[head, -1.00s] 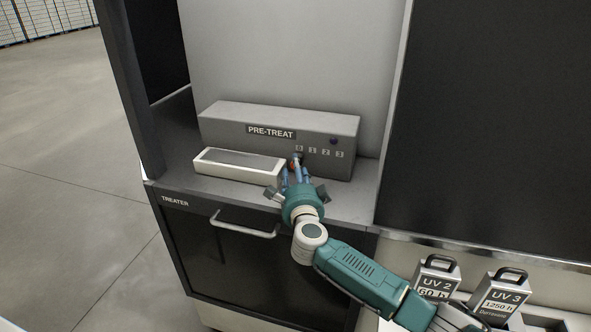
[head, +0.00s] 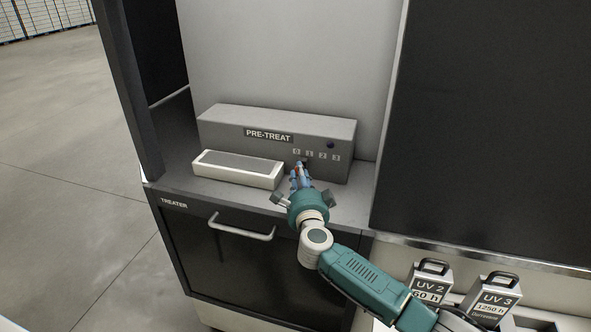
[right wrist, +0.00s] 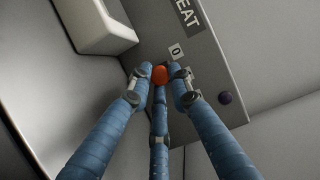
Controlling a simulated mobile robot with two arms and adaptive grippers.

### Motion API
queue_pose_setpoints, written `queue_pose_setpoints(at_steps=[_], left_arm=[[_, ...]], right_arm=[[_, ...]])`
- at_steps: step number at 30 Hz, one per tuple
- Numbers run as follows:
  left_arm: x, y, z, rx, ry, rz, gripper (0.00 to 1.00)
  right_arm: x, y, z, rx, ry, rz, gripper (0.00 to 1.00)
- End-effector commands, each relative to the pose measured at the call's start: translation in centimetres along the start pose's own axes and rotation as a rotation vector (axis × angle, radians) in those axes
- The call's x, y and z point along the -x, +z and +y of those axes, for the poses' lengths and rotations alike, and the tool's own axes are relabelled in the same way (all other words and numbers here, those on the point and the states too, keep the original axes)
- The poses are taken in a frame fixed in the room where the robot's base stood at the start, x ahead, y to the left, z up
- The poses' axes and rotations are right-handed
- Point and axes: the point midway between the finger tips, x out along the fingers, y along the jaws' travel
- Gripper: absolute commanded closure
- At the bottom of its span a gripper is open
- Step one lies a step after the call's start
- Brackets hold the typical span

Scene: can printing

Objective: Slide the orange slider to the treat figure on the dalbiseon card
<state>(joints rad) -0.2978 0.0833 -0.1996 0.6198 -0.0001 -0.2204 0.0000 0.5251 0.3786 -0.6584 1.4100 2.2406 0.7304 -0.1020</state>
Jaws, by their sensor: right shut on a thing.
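The orange slider (right wrist: 160,74) is a small round knob on the front of the grey PRE-TREAT box (head: 225,125). In the head view, its track lies under the printed figures 0, 1, 2 and 3 (head: 335,157). My right gripper (right wrist: 160,72) has its blue fingers closed around the slider. In the head view, the right gripper (head: 300,170) hides most of the slider, and its fingertips are near the 0 and 1 figures. The exact setting is hard to tell. No dalbiseon card shows in these frames. My left gripper is not in view.
A white-rimmed tray (head: 272,181) sits left of my gripper on the treater shelf. Below is a dark drawer front with a handle (head: 242,228). UV 2 (head: 430,282) and UV 3 (head: 492,297) lamp blocks stand at lower right, near my arm.

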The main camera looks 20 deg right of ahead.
Motion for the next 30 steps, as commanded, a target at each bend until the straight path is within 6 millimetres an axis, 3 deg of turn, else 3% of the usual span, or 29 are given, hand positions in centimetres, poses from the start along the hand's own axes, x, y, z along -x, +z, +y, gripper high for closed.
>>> queue_pose_setpoints(at_steps=[2,12,13,15,25,30], left_arm=[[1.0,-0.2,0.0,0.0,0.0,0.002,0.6],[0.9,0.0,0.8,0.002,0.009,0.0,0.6],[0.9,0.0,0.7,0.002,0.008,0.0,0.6],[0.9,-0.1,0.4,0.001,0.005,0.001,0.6],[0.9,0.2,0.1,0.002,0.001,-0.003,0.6],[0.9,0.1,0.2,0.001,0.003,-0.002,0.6]], right_arm=[[0.3,-0.4,0.0,-0.001,0.007,0.0,1.0],[0.3,-0.5,0.3,-0.002,0.005,0.0,1.0],[0.3,-0.5,0.3,-0.002,0.005,0.0,0.75],[0.3,-0.5,0.3,-0.002,0.006,0.0,0.62],[0.5,-0.6,0.3,0.0,0.004,0.0,0.62],[2.3,-0.5,0.3,-0.002,0.005,-0.001,0.62]])
